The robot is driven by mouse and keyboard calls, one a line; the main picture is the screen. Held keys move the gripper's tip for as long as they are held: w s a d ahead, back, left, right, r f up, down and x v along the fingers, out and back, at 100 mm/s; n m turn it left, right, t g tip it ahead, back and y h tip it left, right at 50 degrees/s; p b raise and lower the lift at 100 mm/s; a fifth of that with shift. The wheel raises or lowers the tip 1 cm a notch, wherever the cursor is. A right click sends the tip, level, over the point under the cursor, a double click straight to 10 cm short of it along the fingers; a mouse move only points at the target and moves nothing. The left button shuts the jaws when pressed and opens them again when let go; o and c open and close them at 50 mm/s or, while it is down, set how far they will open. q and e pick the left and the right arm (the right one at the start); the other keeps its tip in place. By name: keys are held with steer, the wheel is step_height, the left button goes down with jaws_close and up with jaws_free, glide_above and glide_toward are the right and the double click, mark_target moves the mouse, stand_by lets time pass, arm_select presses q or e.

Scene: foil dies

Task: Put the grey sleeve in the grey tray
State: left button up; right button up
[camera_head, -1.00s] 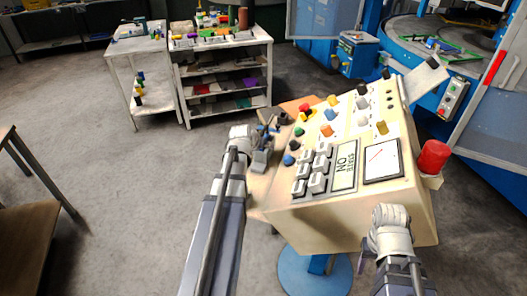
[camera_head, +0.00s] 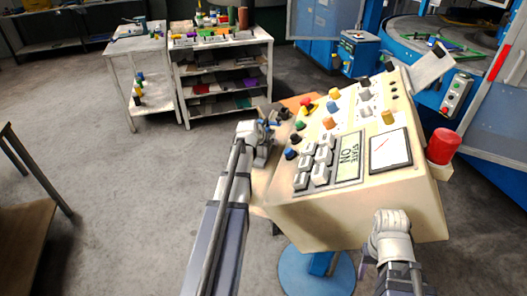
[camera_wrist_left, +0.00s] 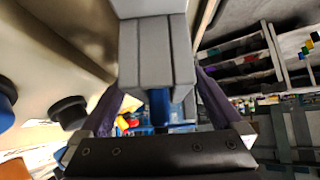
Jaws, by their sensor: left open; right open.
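I cannot pick out the grey sleeve or the grey tray with certainty in either view. My left gripper (camera_head: 265,140) is at the left side of the control console, small and partly hidden by its own wrist. In the left wrist view its purple fingers (camera_wrist_left: 158,105) stand apart. Between them shows a grey grooved block (camera_wrist_left: 155,50); I cannot tell whether it is the sleeve or part of my arm. Blue and yellow items lie beyond the fingers. My right gripper (camera_head: 365,266) is low in front of the console, open, mostly hidden behind its wrist.
The beige console (camera_head: 350,215) with buttons and a red beacon (camera_head: 443,146) stands between my arms on a blue pedestal (camera_head: 318,275). A white shelf cart (camera_head: 223,85) with several items stands behind left. A wooden table (camera_head: 22,240) is at the left. Floor between is clear.

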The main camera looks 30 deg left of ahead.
arm_select(q)
steer(key=shift+c, duration=0.5)
jaws_close()
stand_by(0.3)
